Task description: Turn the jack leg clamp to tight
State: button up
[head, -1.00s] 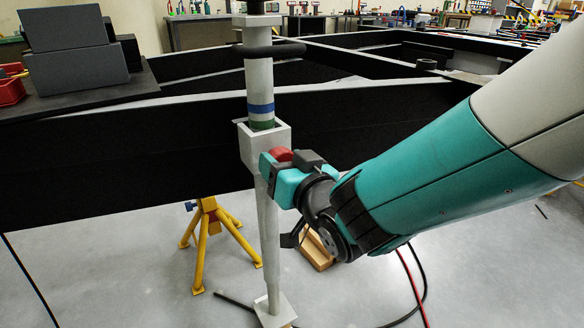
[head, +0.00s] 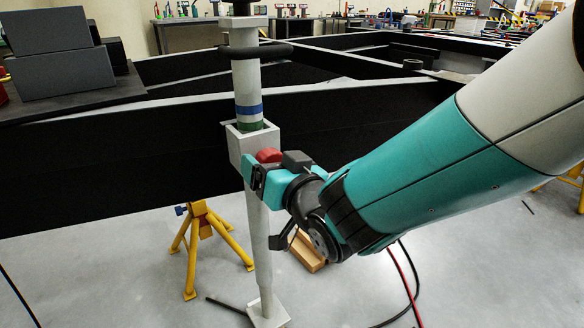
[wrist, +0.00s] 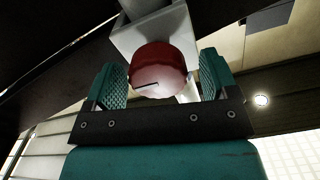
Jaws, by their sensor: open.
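The jack leg (head: 247,90) stands upright, a grey tube with blue and green bands, passing through a square grey clamp housing (head: 240,145) on the black chassis beam. The red clamp knob (head: 268,156) sits on the housing's right side, partly hidden by my gripper (head: 252,175). In the wrist view the round red knob (wrist: 158,68), marked with a short dark line, lies between the two teal, ridged fingers of my gripper (wrist: 160,85). The fingers are open, with a gap visible at the knob's sides. The grey housing (wrist: 150,25) shows just beyond the knob.
A black bar handle (head: 255,51) crosses the upper leg. A yellow stand (head: 205,235) is under the beam (head: 110,150) at left. A wooden block (head: 307,250) and red and black cables (head: 408,280) lie on the floor. Grey boxes (head: 65,75) sit at upper left.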

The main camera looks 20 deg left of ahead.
jog(key=b+v, duration=0.9)
jog(key=v, duration=0.8)
jog(key=shift+s+d, duration=0.1)
jog(key=shift+d, duration=0.05)
jog(key=w+d+f+m+g+h+p, duration=0.1)
jog(key=w+d+m+g+h+p, duration=0.2)
jog(key=d+h+p, duration=0.35)
jog(key=s+d+r+n+g+h+p, duration=0.1)
jog(key=s+d+r+g+p, duration=0.1)
jog(key=s+d+g, duration=0.3)
jog(key=s+d+r+n+g+h+p, duration=0.2)
jog(key=s+d+r+g+p, duration=0.15)
jog(key=s+d, duration=0.4)
notch_tip(320, 180, up, 36)
jog(key=p, duration=3.6)
jog(key=shift+w, duration=0.4)
